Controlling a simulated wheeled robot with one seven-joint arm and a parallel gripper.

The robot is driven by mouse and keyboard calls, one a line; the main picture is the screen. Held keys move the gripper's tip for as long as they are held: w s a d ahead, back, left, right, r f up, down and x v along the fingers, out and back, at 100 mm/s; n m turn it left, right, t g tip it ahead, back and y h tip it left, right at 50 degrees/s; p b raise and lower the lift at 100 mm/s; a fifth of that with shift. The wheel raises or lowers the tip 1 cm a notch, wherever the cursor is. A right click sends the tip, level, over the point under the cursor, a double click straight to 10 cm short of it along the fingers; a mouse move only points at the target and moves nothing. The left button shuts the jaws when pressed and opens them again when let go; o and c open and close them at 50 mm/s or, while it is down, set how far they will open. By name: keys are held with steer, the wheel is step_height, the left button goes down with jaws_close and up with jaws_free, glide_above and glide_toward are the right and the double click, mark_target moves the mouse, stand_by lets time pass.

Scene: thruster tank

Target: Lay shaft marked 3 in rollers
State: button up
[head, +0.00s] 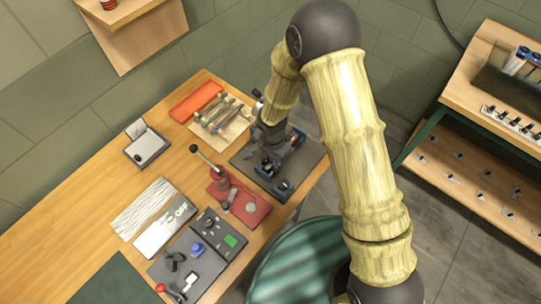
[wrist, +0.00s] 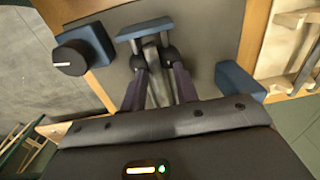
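The blue and black roller stand (head: 292,166) is on a dark mat at the right edge of the wooden bench. My gripper (head: 268,150) points down over the stand's left part. In the wrist view, the two dark fingers (wrist: 158,78) stand apart, on either side of grey metal bars (wrist: 153,86). I cannot tell whether these bars are a shaft or part of the stand. A blue block (wrist: 146,28) lies beyond the fingertips. No number 3 can be read.
A red lever press (head: 245,204) stands close in front of the mat. An orange tray (head: 196,102) is at the back. Control panels (head: 186,262) and an OFF plate (head: 165,228) are nearer. A blue block with a black knob (wrist: 72,58) is beside the fingers.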

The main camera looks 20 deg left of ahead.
steer(key=r+p, duration=0.2)
steer(key=shift+w+d+r, duration=0.2)
steer(key=shift+d+r, duration=0.1)
steer(key=r+p, duration=0.1)
steer(key=r, duration=0.2)
steer(key=s+r+p, duration=0.1)
steer(key=r, duration=0.1)
steer(key=shift+a+p, duration=0.3)
steer(key=shift+w+d+r, duration=0.1)
steer(key=shift+r, duration=0.1)
